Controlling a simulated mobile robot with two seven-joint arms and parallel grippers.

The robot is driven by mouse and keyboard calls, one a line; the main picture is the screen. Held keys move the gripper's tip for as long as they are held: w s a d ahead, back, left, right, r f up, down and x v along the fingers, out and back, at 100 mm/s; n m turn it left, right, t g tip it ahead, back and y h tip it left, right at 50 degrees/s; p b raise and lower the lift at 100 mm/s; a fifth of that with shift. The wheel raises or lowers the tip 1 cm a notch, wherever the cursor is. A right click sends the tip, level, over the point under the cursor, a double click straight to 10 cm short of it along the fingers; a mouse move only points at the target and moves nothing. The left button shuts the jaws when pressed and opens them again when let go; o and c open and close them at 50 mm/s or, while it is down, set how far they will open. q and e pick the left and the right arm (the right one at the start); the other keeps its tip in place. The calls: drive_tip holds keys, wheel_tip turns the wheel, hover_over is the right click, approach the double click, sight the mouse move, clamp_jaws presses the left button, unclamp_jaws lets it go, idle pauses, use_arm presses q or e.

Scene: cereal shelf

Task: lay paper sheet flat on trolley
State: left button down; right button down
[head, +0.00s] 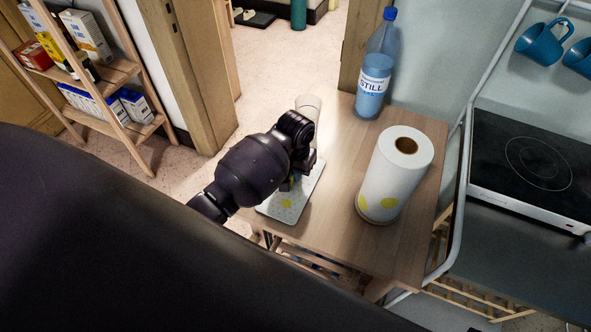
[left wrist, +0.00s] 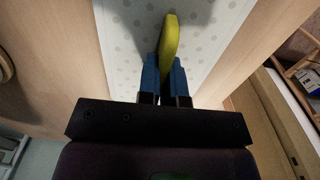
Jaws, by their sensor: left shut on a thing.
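The paper sheet (head: 286,213) is white with grey dots and a yellow patch. In the head view it is at the left edge of the wooden trolley top (head: 337,225). It also shows in the left wrist view (left wrist: 120,45), and looks flat; I cannot tell whether it touches the wood. My left gripper (head: 290,184) is over the sheet. The grip is partly hidden in the head view. My right gripper is not visible.
A clear glass (head: 311,104) stands behind my left gripper. A water bottle (head: 374,75) stands at the trolley's back, and a paper towel roll (head: 391,180) on its right. A shelf with boxes (head: 118,100) is at left, a hob (head: 535,160) at right.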

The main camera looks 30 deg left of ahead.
use_arm(q)
drive_tip(key=c, duration=1.2)
unclamp_jaws()
drive_tip(key=shift+r, duration=0.1)
wheel_tip(320, 180, up, 11)
drive_tip(key=shift+f, duration=0.2)
